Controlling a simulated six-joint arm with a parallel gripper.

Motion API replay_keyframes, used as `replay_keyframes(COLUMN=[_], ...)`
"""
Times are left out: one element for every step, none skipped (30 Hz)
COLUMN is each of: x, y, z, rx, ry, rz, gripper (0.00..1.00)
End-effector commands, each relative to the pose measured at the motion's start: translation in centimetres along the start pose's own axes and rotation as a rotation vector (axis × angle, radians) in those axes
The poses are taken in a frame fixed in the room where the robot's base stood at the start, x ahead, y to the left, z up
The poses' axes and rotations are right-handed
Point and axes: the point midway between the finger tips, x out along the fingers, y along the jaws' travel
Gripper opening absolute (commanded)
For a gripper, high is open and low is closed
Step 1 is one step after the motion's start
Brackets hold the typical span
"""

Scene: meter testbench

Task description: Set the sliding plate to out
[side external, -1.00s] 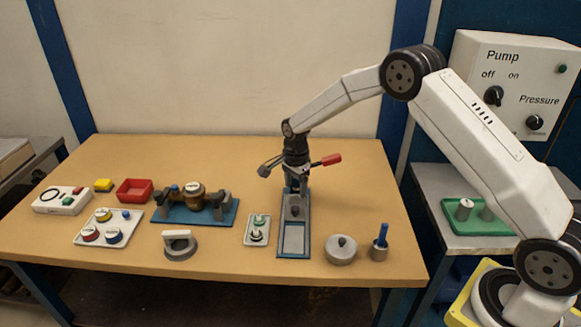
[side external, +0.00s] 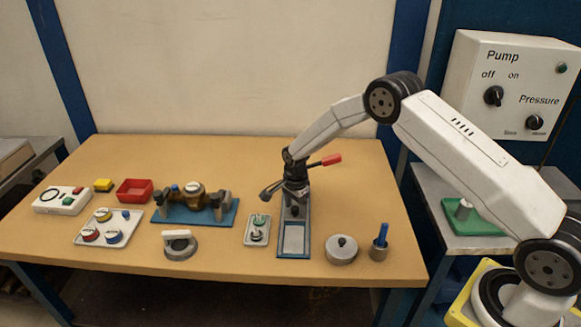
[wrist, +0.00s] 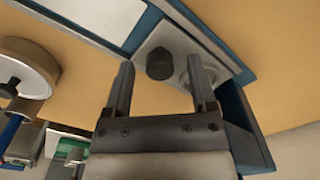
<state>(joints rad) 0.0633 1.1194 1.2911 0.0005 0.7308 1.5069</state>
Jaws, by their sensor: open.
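The sliding plate (side external: 287,215) is a grey plate with a dark knob (side external: 295,211), lying in a blue-edged track (side external: 292,254) right of the table's middle. It sits at the far part of the track, and the pale near bed of the track is bare. In the wrist view the plate (wrist: 178,42) and its knob (wrist: 160,62) show ahead of the jaws. My gripper (side external: 296,198) points down over the far end of the plate. My gripper (wrist: 160,66) is open, a finger either side of the knob in that view. Finger contact cannot be made out.
A red-handled lever (side external: 326,160) is close behind my gripper. A small tray with fittings (side external: 257,230) stands left of the track. A round lidded pot (side external: 341,250) and a cup with a blue tool (side external: 379,250) stand right. The table front beyond the track is clear.

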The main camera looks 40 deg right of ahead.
Motion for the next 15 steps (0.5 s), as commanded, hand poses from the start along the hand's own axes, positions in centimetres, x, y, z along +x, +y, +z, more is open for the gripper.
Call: replay_keyframes(x=[0.05, 0.06, 0.06, 0.05, 0.05, 0.05, 0.04, 0.04, 0.04, 0.04, 0.03, 0.03, 0.03, 0.03, 0.03], y=[-0.01, -0.01, -0.01, -0.01, 0.0, 0.0, 0.0, 0.0, 0.0, 0.0, 0.0, 0.0, 0.0, 0.0, 0.0], z=[0.0, 0.0, 0.0, 0.0, 0.0, 0.0, 0.0, 0.0, 0.0, 0.0, 0.0, 0.0, 0.0, 0.0, 0.0], rx=[0.0, 0.0, 0.0, 0.0, 0.0, 0.0, 0.0, 0.0, 0.0, 0.0, 0.0, 0.0, 0.0, 0.0, 0.0], ry=[0.0, 0.0, 0.0, 0.0, 0.0, 0.0, 0.0, 0.0, 0.0, 0.0, 0.0, 0.0, 0.0, 0.0, 0.0], rz=[0.0, 0.0, 0.0, 0.0, 0.0, 0.0, 0.0, 0.0, 0.0, 0.0, 0.0, 0.0, 0.0, 0.0, 0.0], gripper=[0.73, 0.73, 0.73, 0.73, 0.73, 0.73, 0.69, 0.6, 0.47, 0.38, 0.28, 0.15, 0.06, 0.0, 0.0])
